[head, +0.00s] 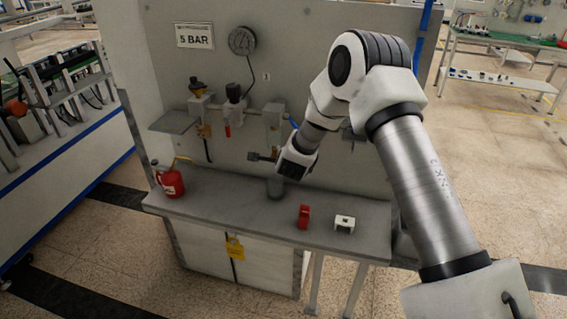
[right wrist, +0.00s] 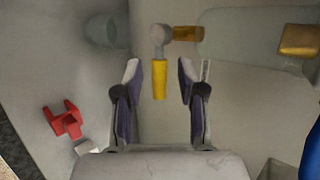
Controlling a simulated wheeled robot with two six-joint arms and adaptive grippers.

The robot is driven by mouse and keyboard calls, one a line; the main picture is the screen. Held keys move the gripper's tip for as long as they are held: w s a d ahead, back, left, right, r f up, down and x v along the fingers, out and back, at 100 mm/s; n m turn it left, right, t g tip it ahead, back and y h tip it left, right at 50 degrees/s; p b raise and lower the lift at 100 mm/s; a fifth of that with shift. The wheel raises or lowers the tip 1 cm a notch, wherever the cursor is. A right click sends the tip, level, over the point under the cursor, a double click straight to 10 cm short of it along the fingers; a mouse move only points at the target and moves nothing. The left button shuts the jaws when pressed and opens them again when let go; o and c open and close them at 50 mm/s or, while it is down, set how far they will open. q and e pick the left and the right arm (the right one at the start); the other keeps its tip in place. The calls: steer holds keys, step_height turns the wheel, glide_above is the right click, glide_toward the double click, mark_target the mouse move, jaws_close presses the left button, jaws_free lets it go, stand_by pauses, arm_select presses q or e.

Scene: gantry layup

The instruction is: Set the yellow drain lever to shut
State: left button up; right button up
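The yellow drain lever (right wrist: 159,80) shows in the right wrist view as a short yellow bar on a round grey hub (right wrist: 160,36), with a brass fitting (right wrist: 188,34) beside it. My right gripper (right wrist: 160,76) is open, one finger on each side of the lever, with visible gaps. I cannot tell the depth between fingertips and lever. In the head view my right gripper (head: 262,157) is close to the grey panel (head: 340,50), above the bench. I cannot make out the lever there; my arm covers part of the panel. My left gripper is not in view.
On the bench (head: 235,205) stand a red can (head: 170,181), a dark grey cup (head: 276,187), a red bracket (head: 303,216) and a white block (head: 344,224). Regulator units (head: 233,105) and a gauge (head: 242,40) are on the panel. The bench's front strip is mostly clear.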

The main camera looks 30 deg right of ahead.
steer(key=shift+s, duration=0.1)
steer(key=v, duration=1.2)
